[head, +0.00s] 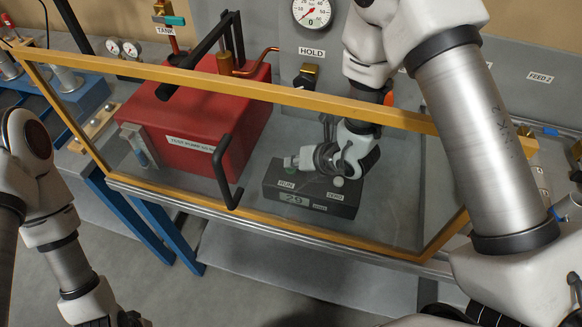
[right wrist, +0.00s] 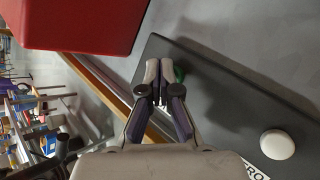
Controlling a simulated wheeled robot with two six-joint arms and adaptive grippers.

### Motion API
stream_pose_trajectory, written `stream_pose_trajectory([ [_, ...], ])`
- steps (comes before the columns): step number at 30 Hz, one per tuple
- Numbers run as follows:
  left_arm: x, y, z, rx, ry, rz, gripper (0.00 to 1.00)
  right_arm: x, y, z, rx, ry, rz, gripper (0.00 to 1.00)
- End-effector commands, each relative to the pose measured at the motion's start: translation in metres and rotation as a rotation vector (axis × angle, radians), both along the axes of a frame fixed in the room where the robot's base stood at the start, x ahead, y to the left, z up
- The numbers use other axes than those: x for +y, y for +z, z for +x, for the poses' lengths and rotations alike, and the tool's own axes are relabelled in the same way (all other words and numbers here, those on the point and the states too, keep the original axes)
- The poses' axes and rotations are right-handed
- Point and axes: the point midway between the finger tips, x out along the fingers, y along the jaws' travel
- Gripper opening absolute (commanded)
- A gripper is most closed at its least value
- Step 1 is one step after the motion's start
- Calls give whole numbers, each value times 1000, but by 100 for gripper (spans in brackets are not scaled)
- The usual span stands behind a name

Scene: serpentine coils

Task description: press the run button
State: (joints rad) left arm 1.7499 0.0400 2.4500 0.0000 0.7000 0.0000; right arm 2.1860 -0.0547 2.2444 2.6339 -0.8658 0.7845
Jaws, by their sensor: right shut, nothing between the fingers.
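The run button is a green button, seen partly in the right wrist view (right wrist: 180,74) just beside and behind my fingertips. It sits on a dark control box (head: 318,197) with a RUN label, a ZERO label and a small display. My right gripper (head: 291,162) is shut and empty, its fingertips over the RUN end of the box; it also shows in the right wrist view (right wrist: 158,76). The fingers hide part of the button, and I cannot tell whether they touch it. My left arm shows at the lower left, but its fingers are out of view.
A white button (right wrist: 277,144) is by the ZERO label, at the box's other end. A red pump housing (head: 205,130) stands left of the box. A yellow-framed clear guard (head: 290,97) with a black handle (head: 226,172) spans the bench front. A gauge (head: 312,11) is on the back panel.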

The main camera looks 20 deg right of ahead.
Motion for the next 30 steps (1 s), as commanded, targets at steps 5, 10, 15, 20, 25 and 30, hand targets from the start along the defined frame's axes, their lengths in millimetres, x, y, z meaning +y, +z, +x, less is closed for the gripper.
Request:
stream_pose_trajectory([
  [5,0,0,0,0,0,0,0,0,2,0,0,0,0,0],
  [10,0,3,0,0,0,0,0,0,6,0,-1,0,1,0],
  [15,0,17,0,0,0,0,0,0,27,0,-2,0,0,0],
  [20,0,28,0,0,0,0,0,0,46,1,-3,1,-1,0],
  [25,0,37,0,0,0,0,0,0,63,0,-2,1,0,0],
  [30,0,36,0,0,0,0,0,0,62,0,-1,0,1,0],
])
